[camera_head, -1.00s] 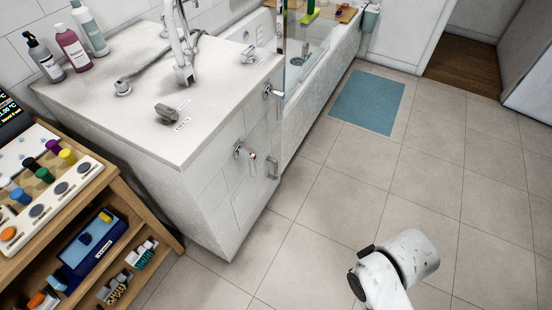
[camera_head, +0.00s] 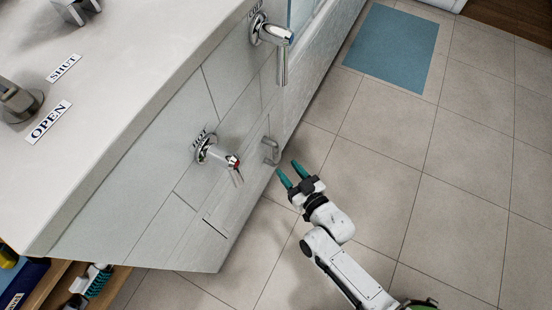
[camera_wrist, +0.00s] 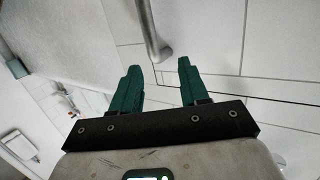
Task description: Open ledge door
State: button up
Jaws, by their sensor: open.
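The ledge door (camera_head: 236,202) is a tiled panel low in the side of the white ledge, with thin seams around it. It looks closed. Its metal bar handle (camera_head: 271,150) stands out near the panel's upper right end. My gripper (camera_head: 291,174) is open and empty, its two green fingers pointing at the handle from the lower right, a short gap away. In the wrist view, the handle (camera_wrist: 152,35) runs down from the top edge, and its lower end lies just ahead of and between the fingertips (camera_wrist: 159,68), not gripped.
A hot tap (camera_head: 215,152) juts out left of the handle, and a cold tap (camera_head: 273,32) above it. The ledge top carries knobs with OPEN (camera_head: 48,122) and SHUT (camera_head: 65,68) labels. A blue mat (camera_head: 392,45) lies on otherwise clear floor tiles.

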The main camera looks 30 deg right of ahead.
aim_at(277, 153)
jog(key=w+f+b, duration=0.1)
jog(key=w, duration=0.2)
jog(key=w+f+t+b, duration=0.1)
jog(key=w+b, duration=0.1)
jog(key=w, duration=0.1)
jog(key=w+t+h+b, duration=0.1)
jog(key=w, duration=0.3)
jog(key=shift+d+f+b, duration=0.1)
jog(key=shift+f+b, duration=0.2)
jog(key=shift+f, duration=0.1)
jog(key=shift+s, duration=0.1)
grip_shut()
jog(key=shift+m, duration=0.3)
